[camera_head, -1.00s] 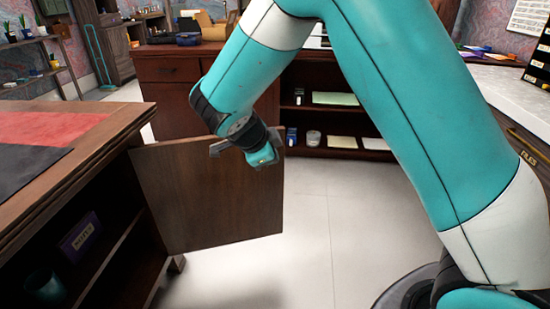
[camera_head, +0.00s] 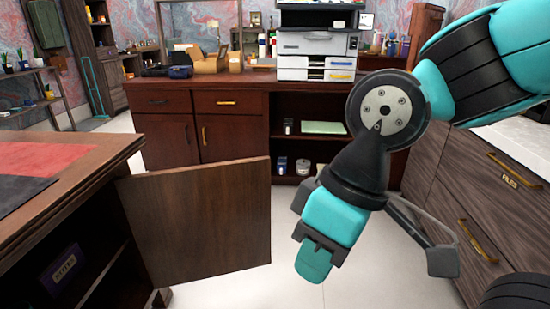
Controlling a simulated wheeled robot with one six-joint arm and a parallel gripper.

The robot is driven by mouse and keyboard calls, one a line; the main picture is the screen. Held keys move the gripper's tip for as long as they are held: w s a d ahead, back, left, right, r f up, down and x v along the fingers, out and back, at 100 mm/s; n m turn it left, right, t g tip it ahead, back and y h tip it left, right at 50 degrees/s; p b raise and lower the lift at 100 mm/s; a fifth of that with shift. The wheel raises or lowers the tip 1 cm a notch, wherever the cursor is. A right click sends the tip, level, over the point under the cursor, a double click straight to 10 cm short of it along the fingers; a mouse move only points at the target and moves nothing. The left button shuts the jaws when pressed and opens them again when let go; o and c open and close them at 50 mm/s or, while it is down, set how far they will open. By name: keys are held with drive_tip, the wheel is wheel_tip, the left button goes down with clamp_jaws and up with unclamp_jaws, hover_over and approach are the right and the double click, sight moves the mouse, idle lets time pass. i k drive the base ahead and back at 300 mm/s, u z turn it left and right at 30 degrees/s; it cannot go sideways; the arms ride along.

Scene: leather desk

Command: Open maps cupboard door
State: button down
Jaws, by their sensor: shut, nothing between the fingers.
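A brown wooden cupboard door (camera_head: 205,228) stands swung out from the desk cabinet (camera_head: 75,210) on the left, with its flat face towards me. The cabinet's interior shows behind the hinge side. No maps label is readable on the door. My gripper (camera_head: 372,218) is in front of the far counter, to the right of the door and apart from its free edge. It holds nothing.
A purple notes box (camera_head: 64,264) lies inside the cabinet. A dark counter (camera_head: 225,125) with a printer (camera_head: 318,52) stands behind. A drawer unit (camera_head: 465,210) labelled files stands close on the right. Pale floor (camera_head: 290,285) is open between door and drawers.

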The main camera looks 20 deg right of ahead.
sight(188, 225)
drive_tip(key=z, duration=0.2)
drive_tip(key=k, duration=0.35)
drive_tip(key=z, duration=0.9)
drive_tip(key=i, duration=0.8)
drive_tip(key=u, duration=0.75)
drive_tip(key=i, duration=0.8)
drive_tip(key=u, duration=0.65)
